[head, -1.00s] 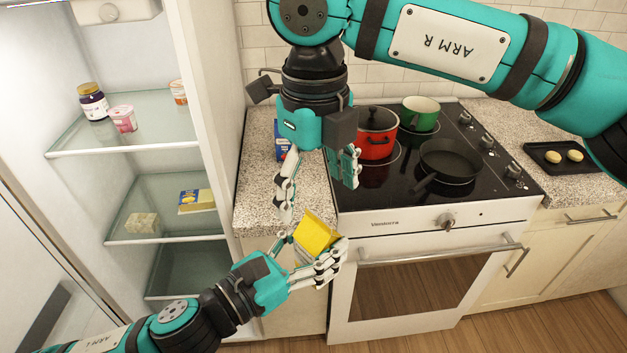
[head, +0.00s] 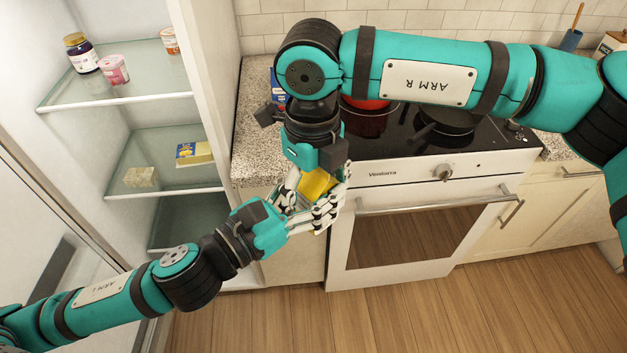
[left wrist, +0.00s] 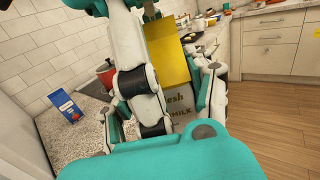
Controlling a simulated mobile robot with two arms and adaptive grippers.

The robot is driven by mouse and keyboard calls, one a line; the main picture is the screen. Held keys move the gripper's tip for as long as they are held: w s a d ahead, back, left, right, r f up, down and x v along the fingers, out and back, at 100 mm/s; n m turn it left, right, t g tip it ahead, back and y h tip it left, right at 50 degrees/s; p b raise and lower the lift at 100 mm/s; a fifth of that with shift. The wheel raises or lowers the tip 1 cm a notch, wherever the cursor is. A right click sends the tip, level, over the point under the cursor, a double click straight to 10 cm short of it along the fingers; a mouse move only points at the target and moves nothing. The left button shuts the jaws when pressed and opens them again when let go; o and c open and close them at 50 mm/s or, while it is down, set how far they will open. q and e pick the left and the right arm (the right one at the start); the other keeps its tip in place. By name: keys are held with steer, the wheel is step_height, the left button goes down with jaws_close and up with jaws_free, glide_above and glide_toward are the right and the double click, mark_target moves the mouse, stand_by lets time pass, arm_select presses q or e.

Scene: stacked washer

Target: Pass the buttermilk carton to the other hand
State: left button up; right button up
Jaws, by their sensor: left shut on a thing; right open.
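The buttermilk carton (head: 316,184) has a yellow top and is held in front of the oven. My left gripper (head: 312,208) is shut on it from below left. In the left wrist view the carton (left wrist: 168,52) shows its yellow top and a pale side with part of the lettering "MILK"; fingers cover the rest. My right gripper (head: 318,180) comes down from above with its open fingers around the carton's upper part. I cannot tell whether they touch it.
An open fridge with glass shelves (head: 165,195) stands at the left, holding jars and packs. A stove (head: 400,180) with a red pot (head: 368,118) and a dark pan is behind my arms. A blue box (left wrist: 65,105) stands on the counter.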

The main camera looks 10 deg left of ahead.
steer(key=shift+s, duration=0.1)
steer(key=c, duration=1.5)
arm_select(q)
steer(key=o, duration=1.5)
arm_select(e)
steer(key=shift+c, duration=0.2)
